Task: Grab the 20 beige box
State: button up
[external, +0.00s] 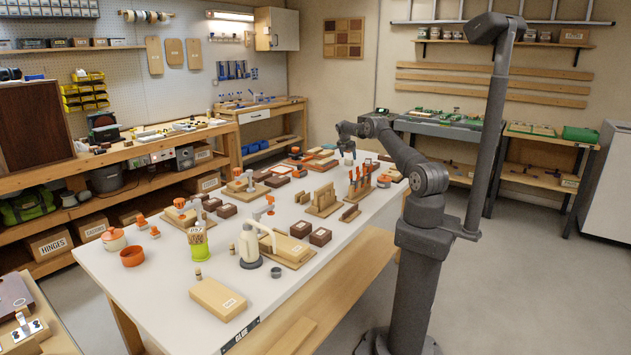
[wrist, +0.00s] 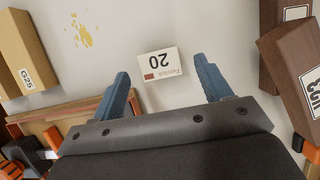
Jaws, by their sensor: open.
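My gripper (wrist: 162,70) is open and empty, its two blue fingers spread apart in the wrist view. A small pale, off-white to beige piece marked 20 (wrist: 161,64) lies on the light table, its text upside down, between the fingertips in the picture. I cannot tell whether it is a thin box or a flat label, nor how far below the fingers it is. In the external view my gripper (external: 346,147) hangs over the far part of the table; the 20 piece cannot be made out there.
In the wrist view a tan box marked G25 (wrist: 24,58) stands left, dark brown boxes (wrist: 292,58) stand right, and an orange-brown tray (wrist: 78,112) lies lower left. The external view shows a wooden rack (external: 324,201) and several boxes on the white table (external: 150,290).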

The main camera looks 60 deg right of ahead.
aim_at(349, 159)
jog(key=shift+x, duration=1.8)
jog(key=shift+c, duration=0.2)
jog(key=c, duration=1.1)
jog(key=shift+o, duration=0.2)
jog(key=shift+r, duration=0.2)
jog(key=shift+r, duration=0.25)
notch_tip(349, 159, up, 4)
jog(key=shift+d+f, duration=0.1)
jog(key=shift+f, duration=0.05)
jog(key=s+d+r, duration=0.3)
jog(key=s+r, duration=0.3)
jog(key=s, duration=0.5)
jog(key=shift+d+r, duration=0.25)
jog(key=shift+d, duration=0.1)
